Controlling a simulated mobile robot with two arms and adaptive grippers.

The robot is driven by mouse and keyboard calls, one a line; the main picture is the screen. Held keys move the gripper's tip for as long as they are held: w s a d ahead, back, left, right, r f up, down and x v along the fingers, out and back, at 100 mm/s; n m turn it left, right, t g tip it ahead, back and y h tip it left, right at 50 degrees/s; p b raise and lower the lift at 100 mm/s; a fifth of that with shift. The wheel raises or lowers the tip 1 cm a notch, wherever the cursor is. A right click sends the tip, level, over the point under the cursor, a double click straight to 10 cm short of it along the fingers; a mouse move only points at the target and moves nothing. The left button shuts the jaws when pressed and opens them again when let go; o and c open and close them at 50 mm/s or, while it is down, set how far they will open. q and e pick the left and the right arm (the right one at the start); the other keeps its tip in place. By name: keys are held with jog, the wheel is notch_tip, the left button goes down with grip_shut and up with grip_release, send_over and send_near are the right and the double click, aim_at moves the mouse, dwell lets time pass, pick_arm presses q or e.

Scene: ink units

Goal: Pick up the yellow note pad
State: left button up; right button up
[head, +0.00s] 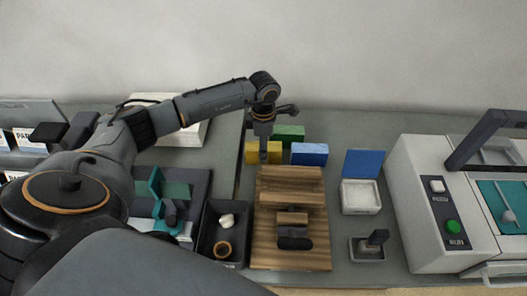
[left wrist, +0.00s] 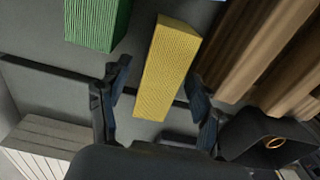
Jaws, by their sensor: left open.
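The yellow note pad (head: 275,153) stands on the grey table behind the wooden rack, and it also shows in the left wrist view (left wrist: 167,62). My left gripper (head: 263,150) points down over the pad and hides part of it in the head view. In the left wrist view my left gripper (left wrist: 157,72) is open, with one finger on each side of the yellow pad and a gap showing beside it. My right gripper is not in view.
A green pad (head: 290,134) and a blue pad (head: 309,153) stand close by the yellow one. A brown wooden rack (head: 290,180) lies in front. A black tray (head: 212,250) is front left. A white machine (head: 425,190) stands at the right.

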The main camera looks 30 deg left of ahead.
pick_arm(q)
jog(key=c, duration=1.3)
grip_shut()
jog(key=shift+r, duration=0.15)
